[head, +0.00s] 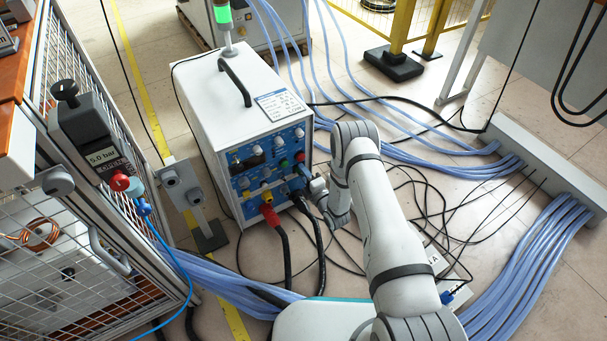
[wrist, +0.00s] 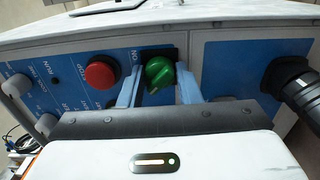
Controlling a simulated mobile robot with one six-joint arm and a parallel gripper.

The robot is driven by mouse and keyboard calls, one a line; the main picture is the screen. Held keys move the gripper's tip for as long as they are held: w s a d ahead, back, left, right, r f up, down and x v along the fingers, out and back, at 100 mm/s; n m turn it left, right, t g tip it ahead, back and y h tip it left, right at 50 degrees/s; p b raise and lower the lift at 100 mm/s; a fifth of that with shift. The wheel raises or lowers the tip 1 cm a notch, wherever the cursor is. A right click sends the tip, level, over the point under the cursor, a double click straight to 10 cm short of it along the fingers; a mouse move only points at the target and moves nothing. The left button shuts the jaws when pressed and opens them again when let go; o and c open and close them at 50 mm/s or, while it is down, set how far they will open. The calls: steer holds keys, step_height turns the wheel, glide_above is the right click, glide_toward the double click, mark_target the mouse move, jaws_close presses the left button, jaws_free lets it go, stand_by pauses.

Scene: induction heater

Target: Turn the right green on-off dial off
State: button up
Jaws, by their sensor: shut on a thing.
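The green on-off dial (wrist: 158,74) sits on the blue front panel, to the right of a round red button (wrist: 102,72) in the wrist view. Its raised handle looks tilted, and an "ON" label is printed to its left. My gripper (wrist: 158,90) has one light blue finger on each side of the dial and is shut on it. In the head view, my gripper (head: 305,172) reaches the right part of the front of the white heater cabinet (head: 215,100). There the dial is hard to make out behind my fingers.
A dark cable plug (wrist: 290,82) sticks out of the panel just right of my gripper. Red and black cables (head: 283,240) hang from the cabinet's lower front. A wire-mesh cage (head: 60,215) stands at left. Pale blue hoses (head: 420,150) and black cables cover the floor at right.

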steer(key=shift+s+f, duration=0.1)
stand_by(0.3)
steer(key=o, duration=1)
steer(key=shift+c, duration=0.2)
steer(key=p+v, duration=0.2)
steer(key=v, duration=0.5)
steer(key=shift+s+d+p, duration=0.2)
steer(key=shift+s+p, duration=0.1)
steer(key=shift+p, duration=0.05)
